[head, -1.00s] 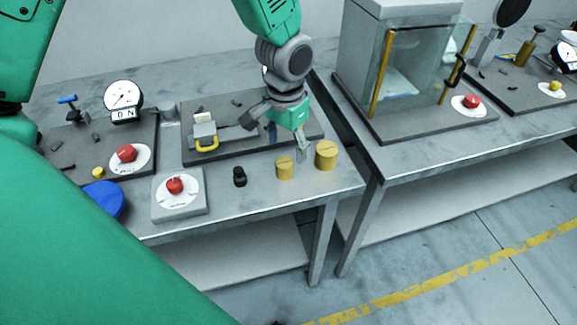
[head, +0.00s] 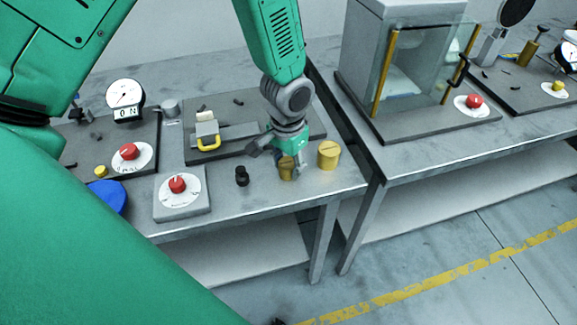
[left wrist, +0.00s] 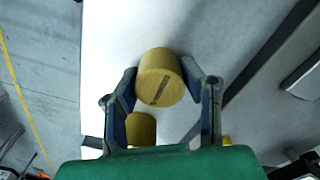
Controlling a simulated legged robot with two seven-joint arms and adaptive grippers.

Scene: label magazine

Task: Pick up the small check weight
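The small check weight, a short yellow cylinder (head: 287,170), stands upright on the bench with my left gripper (head: 286,160) down over it. In the left wrist view the slotted top of the weight (left wrist: 161,80) lies between the two fingertips of the left gripper (left wrist: 160,74). The fingers are spread, one on each side and very near it; I cannot tell whether they touch. A larger yellow weight (head: 328,156) stands just right of the gripper. My right gripper is not in view.
A black knobbed piece (head: 242,176) stands left of the small weight. A box with a red dial (head: 178,185) is farther left. A dark plate with a yellow-handled fixture (head: 208,140) lies behind. The bench front edge is close, and a gap separates the bench from the glass cabinet's bench (head: 455,140).

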